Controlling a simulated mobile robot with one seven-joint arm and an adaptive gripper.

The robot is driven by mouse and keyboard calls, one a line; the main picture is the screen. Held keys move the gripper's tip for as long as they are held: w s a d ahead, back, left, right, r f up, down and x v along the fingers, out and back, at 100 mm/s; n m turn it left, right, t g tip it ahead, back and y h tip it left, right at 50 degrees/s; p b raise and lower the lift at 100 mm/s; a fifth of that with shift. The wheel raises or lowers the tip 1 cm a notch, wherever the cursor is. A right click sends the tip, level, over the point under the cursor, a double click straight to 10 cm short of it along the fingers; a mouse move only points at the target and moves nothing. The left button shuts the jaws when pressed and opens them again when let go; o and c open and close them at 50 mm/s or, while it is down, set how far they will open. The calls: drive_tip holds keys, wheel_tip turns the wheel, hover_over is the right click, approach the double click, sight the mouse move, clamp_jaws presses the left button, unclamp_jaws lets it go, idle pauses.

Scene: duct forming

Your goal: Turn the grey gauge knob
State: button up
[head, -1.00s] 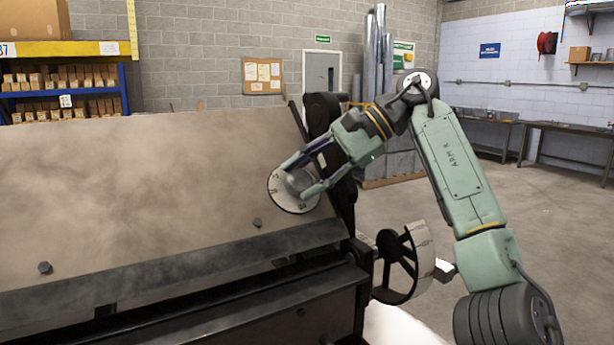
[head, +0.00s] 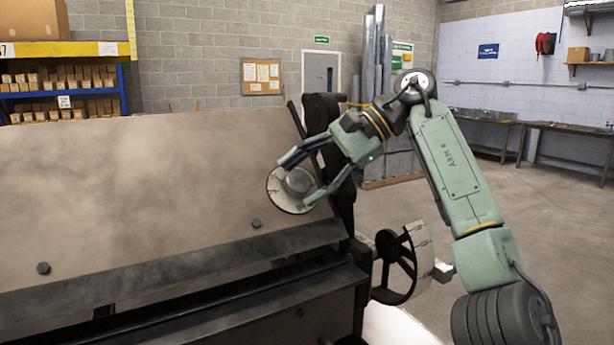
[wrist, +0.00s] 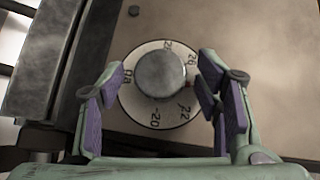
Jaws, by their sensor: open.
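The grey gauge knob (head: 298,182) is a round dome at the middle of a white dial (head: 283,198) with dark numbers, on the tan sloping panel. In the wrist view the knob (wrist: 160,74) shows whole, with the dial (wrist: 133,102) around it. My gripper (head: 294,178) is open at the dial. In the wrist view its two purple-padded fingers (wrist: 155,88) stand wide apart, one on each side of the knob. A gap shows between each finger and the knob. How far the fingertips are from the panel is hard to tell.
A bolt (head: 257,223) sits on the panel below the dial. The panel (head: 130,190) left of the dial is mostly bare.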

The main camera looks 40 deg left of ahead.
drive_tip(key=v, duration=0.7)
drive_tip(key=shift+d+r, duration=0.2)
idle(0.4)
